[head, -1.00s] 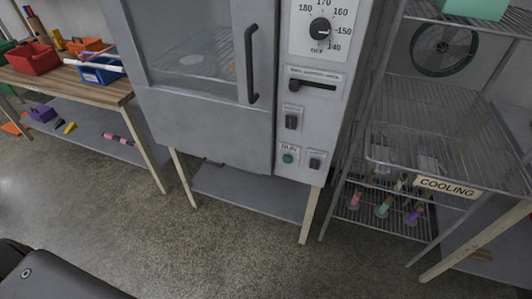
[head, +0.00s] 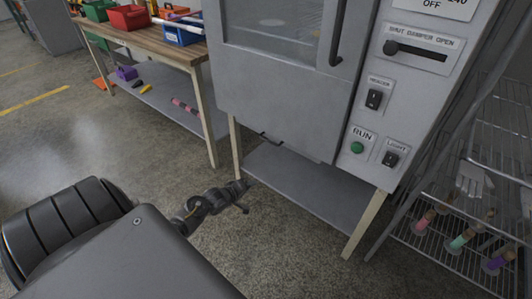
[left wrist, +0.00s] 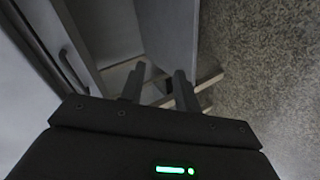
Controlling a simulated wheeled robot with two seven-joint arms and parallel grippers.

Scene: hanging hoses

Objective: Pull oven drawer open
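The grey oven (head: 275,100) stands on a stand with pale legs. A small dark bar handle (head: 270,139) sticks out at its lower edge, below the door; I cannot make out the drawer's outline around it. My left gripper (head: 243,196) is low in front of the stand, below the handle and a little left of it, apart from it. In the left wrist view its two fingers (left wrist: 158,82) are spread with nothing between them. A dark bar handle (left wrist: 72,71) on a grey panel shows at the left there, outside the fingers. My right gripper is out of view.
A grey lower shelf (head: 310,188) spans the stand legs near my left gripper. A wooden workbench (head: 150,42) with bins stands at left. A wire rack (head: 460,238) with bottles is at right. The floor (head: 70,140) at left is open.

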